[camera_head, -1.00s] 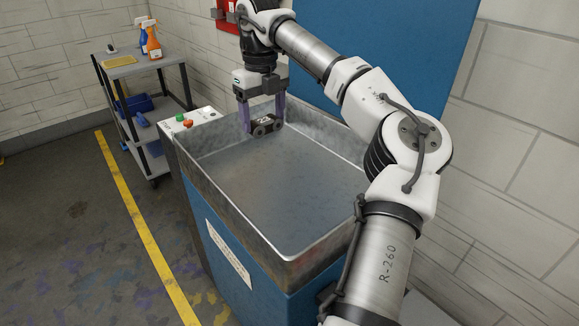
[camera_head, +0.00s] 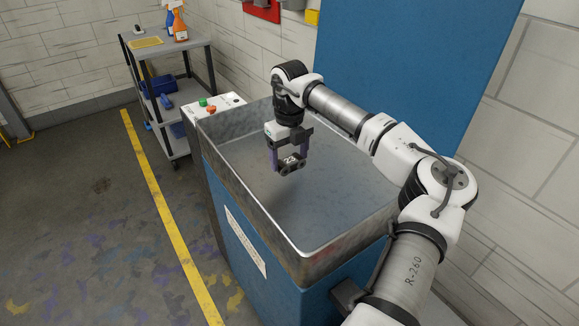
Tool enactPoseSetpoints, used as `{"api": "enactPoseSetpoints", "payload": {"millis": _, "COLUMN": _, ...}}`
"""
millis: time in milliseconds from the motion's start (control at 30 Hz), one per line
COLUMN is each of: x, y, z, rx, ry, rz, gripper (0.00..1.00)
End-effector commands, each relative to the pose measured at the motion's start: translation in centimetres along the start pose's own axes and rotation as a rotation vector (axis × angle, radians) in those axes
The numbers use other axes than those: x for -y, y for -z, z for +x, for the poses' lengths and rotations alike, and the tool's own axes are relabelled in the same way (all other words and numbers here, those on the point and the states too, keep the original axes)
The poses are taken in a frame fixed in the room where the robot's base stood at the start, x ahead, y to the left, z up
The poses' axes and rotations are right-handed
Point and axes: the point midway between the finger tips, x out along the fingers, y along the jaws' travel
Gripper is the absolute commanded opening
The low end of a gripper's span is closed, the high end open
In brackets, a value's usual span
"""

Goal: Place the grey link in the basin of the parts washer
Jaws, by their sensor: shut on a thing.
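The parts washer has a blue body and a grey metal basin (camera_head: 335,205) with raised walls. My gripper (camera_head: 289,160) points down over the basin, left of its middle. It is shut on the grey link (camera_head: 291,166), a small dark grey piece with round ends. The link hangs between the fingertips and appears to be above the basin floor. The exact height of the link over the floor is hard to tell.
A control panel with green and red buttons (camera_head: 208,105) sits at the basin's far left corner. A blue raised lid (camera_head: 410,70) stands behind the basin. A grey cart (camera_head: 165,60) with spray bottles stands at the left. The basin floor looks bare.

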Motion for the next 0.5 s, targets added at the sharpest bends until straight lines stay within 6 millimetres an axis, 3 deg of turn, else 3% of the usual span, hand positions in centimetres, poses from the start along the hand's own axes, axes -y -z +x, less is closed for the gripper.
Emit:
{"api": "enactPoseSetpoints", "payload": {"millis": 400, "x": -0.1, "y": 0.0, "z": 4.5, "rx": -0.001, "ry": -0.001, "rz": -0.002, "gripper": 0.49}}
{"api": "enactPoseSetpoints", "payload": {"millis": 500, "x": 0.0, "y": 0.0, "z": 4.6, "rx": 0.000, "ry": 0.001, "rz": -0.001, "gripper": 0.49}}
